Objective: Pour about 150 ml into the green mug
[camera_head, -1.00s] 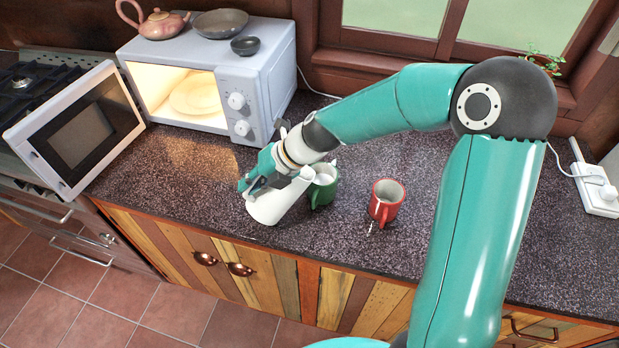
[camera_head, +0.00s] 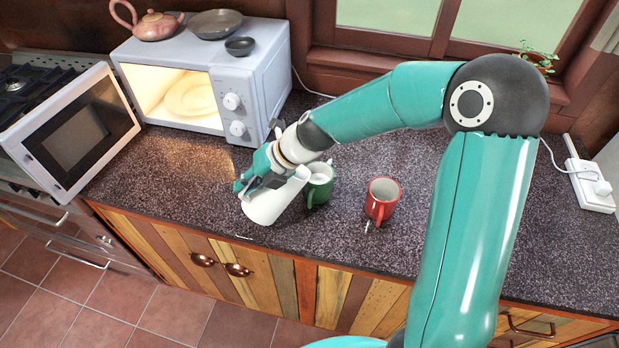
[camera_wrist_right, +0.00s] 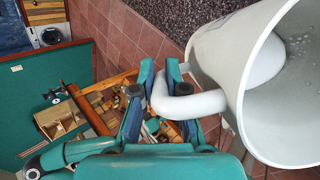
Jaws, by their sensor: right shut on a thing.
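The green mug (camera_head: 319,190) stands upright on the counter; its contents cannot be made out clearly. A white jug (camera_head: 262,208) is tilted just left of it, with its upper end close to the mug's rim. In the right wrist view the jug (camera_wrist_right: 215,50) is wide-mouthed, with a few droplets on its inner wall. My right gripper (camera_head: 250,182) is shut on the jug's handle (camera_wrist_right: 190,104). The gripper and arm hide part of the jug in the head view. I cannot tell whether liquid is flowing. My left gripper is not in view.
A red mug (camera_head: 381,200) stands right of the green one. A microwave (camera_head: 255,85) with its door (camera_head: 75,140) open stands back left, with a teapot (camera_head: 150,22) and bowls on top. A power strip (camera_head: 590,188) lies far right. The counter (camera_head: 180,180) is clear at left.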

